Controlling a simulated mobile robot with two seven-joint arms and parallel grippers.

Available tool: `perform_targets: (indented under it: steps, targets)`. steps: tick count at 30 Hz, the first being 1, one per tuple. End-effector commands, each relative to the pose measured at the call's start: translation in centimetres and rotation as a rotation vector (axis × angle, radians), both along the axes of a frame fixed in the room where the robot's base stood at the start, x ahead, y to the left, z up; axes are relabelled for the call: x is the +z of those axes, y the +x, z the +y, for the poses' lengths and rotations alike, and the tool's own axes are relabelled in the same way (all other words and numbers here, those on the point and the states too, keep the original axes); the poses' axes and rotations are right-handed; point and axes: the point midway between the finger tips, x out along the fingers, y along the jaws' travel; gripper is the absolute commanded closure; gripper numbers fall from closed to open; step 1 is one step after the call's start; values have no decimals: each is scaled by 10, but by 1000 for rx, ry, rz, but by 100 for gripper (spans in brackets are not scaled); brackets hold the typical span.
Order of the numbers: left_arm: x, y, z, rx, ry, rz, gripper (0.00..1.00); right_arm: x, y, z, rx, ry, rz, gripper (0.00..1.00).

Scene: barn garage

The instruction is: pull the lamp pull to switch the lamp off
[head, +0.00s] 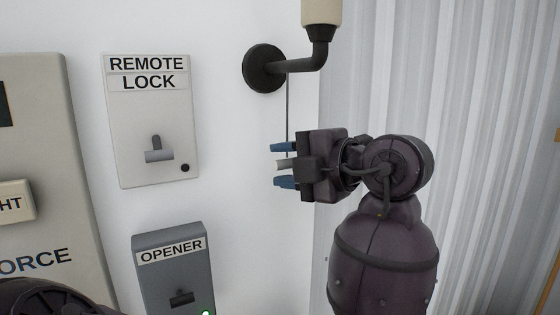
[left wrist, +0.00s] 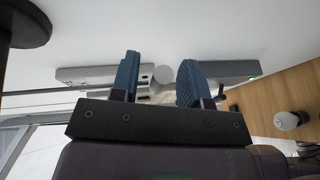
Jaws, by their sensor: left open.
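The lamp is a black wall bracket with a round base (head: 264,68) and a cream shade (head: 321,11), cut off by the top edge. A thin dark cord (head: 288,105) hangs from its arm. The lamp pull (head: 283,164), a small light grey knob, is at the cord's lower end. My left gripper (head: 284,165) is open, with one blue finger above the pull and one below it. In the left wrist view, the pale round pull (left wrist: 164,75) shows between the two open fingers (left wrist: 160,82). I cannot tell whether either finger touches it. My right gripper is not visible.
On the white wall left of the gripper are a REMOTE LOCK panel (head: 140,115) and, lower, a grey OPENER box (head: 176,270). A larger beige panel (head: 45,150) is at the far left. Ribbed whitish sheeting (head: 480,130) stands behind my arm. The wall beside the gripper is clear.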

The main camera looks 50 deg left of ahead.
Motion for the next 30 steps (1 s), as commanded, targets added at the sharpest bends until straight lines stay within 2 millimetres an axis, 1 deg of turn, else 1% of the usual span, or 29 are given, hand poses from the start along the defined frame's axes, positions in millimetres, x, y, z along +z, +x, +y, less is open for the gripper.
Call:
perform_targets:
  steps: [4, 10, 11, 18, 19, 26, 30]
  targets:
    - [0, 0, -1, 0, 0, 0, 58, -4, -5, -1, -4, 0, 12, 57]
    - [0, 0, -1, 0, 0, 0, 58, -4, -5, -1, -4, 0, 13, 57]
    - [0, 0, -1, 0, 0, 0, 60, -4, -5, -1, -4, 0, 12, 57]
    - [0, 0, 0, 0, 0, 0, 96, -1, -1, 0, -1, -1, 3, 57]
    - [0, 0, 0, 0, 0, 0, 100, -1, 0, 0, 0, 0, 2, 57]
    - [0, 0, 0, 0, 0, 0, 100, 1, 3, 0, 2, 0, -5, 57]
    - [-3, 0, 0, 0, 0, -1, 100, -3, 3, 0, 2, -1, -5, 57]
